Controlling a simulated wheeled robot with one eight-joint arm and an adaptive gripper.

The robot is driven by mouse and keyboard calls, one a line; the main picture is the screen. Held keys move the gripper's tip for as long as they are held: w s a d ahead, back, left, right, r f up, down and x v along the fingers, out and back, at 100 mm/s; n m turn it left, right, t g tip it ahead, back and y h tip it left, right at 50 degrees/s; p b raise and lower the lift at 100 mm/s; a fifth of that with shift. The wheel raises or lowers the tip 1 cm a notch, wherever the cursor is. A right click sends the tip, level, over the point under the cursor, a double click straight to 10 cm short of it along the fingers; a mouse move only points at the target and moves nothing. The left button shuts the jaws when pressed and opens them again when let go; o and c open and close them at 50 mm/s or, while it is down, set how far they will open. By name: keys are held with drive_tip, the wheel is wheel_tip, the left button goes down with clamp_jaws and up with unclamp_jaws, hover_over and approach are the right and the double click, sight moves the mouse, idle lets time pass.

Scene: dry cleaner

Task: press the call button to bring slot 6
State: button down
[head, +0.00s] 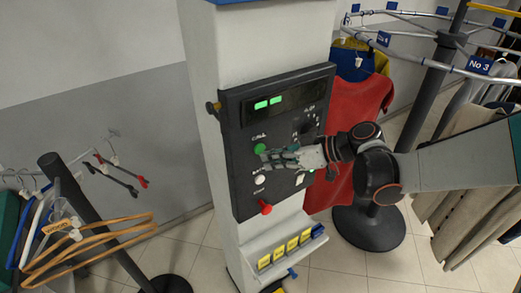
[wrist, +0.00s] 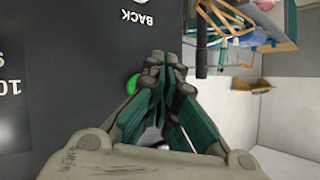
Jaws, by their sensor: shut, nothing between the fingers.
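The dark control panel (head: 240,185) stands on the front of a pale column. A green button (head: 260,148) sits on it, under a small label that seems to read CALL. My gripper (head: 266,160) is shut and empty, its tips at the panel just below the green button. In the wrist view my shut gripper (wrist: 164,62) partly hides the green button (wrist: 132,84), which shows beside the fingers. I cannot tell whether the tips touch the panel. A display (head: 268,103) has two green lit fields, too small to read. A dark dial (head: 308,126) is at right.
A white button (head: 259,180) and a red knob (head: 265,207) lie lower on the panel. A ledge with yellow tags (head: 292,246) juts out below. A hanger rack (head: 90,230) stands left; a rail with a No 3 tag (head: 479,65) and clothes is right.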

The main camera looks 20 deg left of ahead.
drive_tip(key=s+d, duration=0.3)
drive_tip(key=shift+s+d, duration=0.1)
drive_tip(key=shift+d, duration=0.3)
idle(0.4)
idle(0.4)
